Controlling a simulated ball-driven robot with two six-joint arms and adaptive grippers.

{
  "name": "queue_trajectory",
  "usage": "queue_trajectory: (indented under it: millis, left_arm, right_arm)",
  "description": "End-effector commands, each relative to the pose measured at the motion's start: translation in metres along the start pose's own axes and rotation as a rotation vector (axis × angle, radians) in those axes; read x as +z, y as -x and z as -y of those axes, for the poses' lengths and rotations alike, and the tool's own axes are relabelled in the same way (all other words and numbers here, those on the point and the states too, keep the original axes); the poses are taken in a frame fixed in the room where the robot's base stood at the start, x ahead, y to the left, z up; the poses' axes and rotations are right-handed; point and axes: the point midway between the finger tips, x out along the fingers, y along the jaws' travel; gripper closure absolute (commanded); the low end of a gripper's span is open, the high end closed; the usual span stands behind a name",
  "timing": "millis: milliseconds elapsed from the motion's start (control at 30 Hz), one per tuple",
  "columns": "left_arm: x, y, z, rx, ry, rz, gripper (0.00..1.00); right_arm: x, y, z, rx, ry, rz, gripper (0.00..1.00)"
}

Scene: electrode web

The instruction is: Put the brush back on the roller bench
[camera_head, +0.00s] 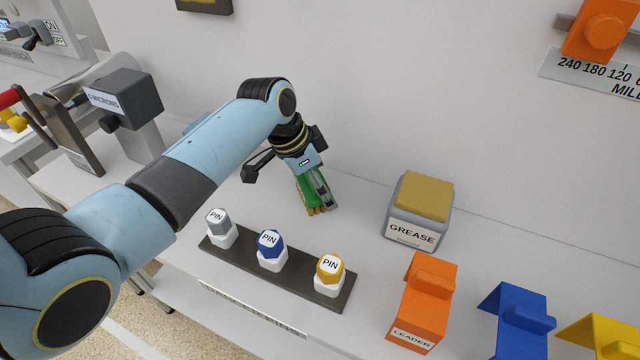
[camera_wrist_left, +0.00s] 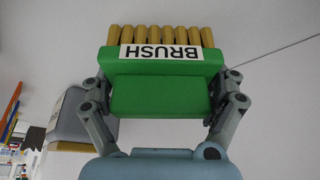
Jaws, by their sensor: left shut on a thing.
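The green brush (camera_head: 312,192) with yellow bristles is in my left gripper (camera_head: 318,188). In the left wrist view the brush (camera_wrist_left: 160,92) has a white label reading BRUSH, and the two fingers of the gripper (camera_wrist_left: 165,100) close on its sides. In the head view the bristles point down toward the white bench top (camera_head: 350,236), behind the row of pins. I cannot tell whether they touch it. My right gripper is out of view.
A rail with grey (camera_head: 221,226), blue (camera_head: 270,250) and yellow (camera_head: 329,274) PIN pieces lies in front of the brush. A GREASE box (camera_head: 419,211) stands to the right. An orange LEADER block (camera_head: 424,302), a blue block (camera_head: 516,322) and a yellow block (camera_head: 604,338) are at the front right.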

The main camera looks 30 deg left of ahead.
Motion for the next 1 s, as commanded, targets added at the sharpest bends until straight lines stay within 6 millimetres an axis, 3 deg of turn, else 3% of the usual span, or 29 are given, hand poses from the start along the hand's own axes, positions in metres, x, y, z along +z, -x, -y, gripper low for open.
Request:
queue_trajectory:
  millis: [67, 100, 167, 433, 567, 1000]
  left_arm:
    - [0.000, -0.002, 0.000, 0.000, 0.000, 0.000, 0.36]
    - [0.001, -0.001, 0.000, 0.000, 0.000, 0.000, 0.06]
    - [0.001, -0.001, 0.000, 0.000, 0.000, 0.000, 0.00]
    - [0.000, 0.000, 0.000, 0.000, 0.000, 0.000, 0.00]
    - [-0.001, 0.011, 0.001, -0.002, -0.001, -0.001, 0.00]
    - [-0.001, 0.102, 0.001, -0.003, -0.002, -0.001, 0.00]
  right_arm:
    - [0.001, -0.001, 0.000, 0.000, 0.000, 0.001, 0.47]
    - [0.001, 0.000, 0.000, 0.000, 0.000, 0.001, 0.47]
    - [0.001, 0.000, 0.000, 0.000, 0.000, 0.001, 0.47]
    - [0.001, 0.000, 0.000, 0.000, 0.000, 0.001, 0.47]
    - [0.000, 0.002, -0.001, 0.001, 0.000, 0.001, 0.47]
    - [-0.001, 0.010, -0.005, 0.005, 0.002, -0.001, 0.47]
